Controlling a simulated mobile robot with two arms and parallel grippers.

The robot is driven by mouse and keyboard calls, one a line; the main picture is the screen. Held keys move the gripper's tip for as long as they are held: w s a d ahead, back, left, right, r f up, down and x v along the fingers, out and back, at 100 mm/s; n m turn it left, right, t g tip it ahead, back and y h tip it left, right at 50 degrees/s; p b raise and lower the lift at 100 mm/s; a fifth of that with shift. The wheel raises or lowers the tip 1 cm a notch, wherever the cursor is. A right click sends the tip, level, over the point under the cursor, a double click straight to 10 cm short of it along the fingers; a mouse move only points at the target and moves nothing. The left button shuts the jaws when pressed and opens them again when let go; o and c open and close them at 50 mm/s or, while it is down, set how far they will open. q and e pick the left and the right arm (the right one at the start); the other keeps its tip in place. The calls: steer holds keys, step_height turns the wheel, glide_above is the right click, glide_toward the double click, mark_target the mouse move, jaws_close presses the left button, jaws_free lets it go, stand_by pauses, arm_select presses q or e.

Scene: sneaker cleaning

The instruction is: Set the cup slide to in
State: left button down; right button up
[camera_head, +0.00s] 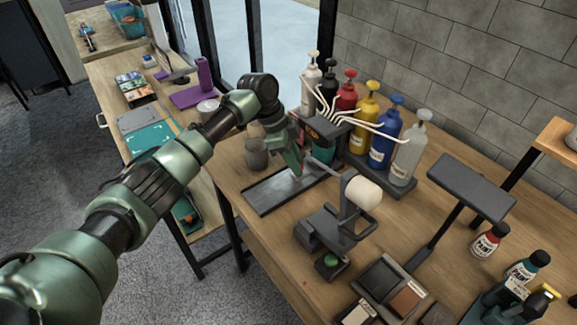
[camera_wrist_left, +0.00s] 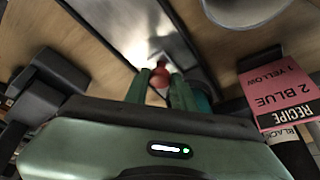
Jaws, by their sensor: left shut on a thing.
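The cup slide (camera_head: 268,197) is a flat grey metal track on the wooden table, running up to the paint dispenser (camera_head: 380,165). Its shiny metal surface also shows in the left wrist view (camera_wrist_left: 120,22). My left gripper (camera_head: 295,168) reaches down over the track, near the dispenser. In the left wrist view its two green fingers (camera_wrist_left: 158,85) are closed around a small red knob (camera_wrist_left: 159,77). The gripper hides the knob in the head view. A teal cup-like thing (camera_head: 322,153) stands beside the gripper under the nozzles. My right gripper is not in view.
Several coloured pump bottles (camera_head: 366,102) stand in the dispenser. A grey cup (camera_head: 256,152) is left of the track. A grey stand with a white roller (camera_head: 362,190) is close on the right. A pink recipe card (camera_wrist_left: 276,95) shows in the left wrist view.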

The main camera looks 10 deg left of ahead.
arm_select(q)
steer(key=shift+w+d+r, duration=0.1)
steer(key=shift+w+r, duration=0.1)
steer(key=shift+r, duration=0.05)
steer(key=c, duration=1.3)
jaws_free()
steer(key=shift+c, duration=0.2)
steer(key=shift+o, duration=0.8)
steer(key=shift+d, duration=0.1)
steer(key=shift+f, duration=0.15)
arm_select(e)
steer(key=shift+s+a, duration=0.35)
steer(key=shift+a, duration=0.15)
arm_select(q)
steer(key=b+v, duration=0.1)
steer(key=v, duration=0.7)
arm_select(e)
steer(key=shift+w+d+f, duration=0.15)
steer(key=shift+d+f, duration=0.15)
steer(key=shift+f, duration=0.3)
arm_select(q)
steer(key=shift+f, duration=0.15)
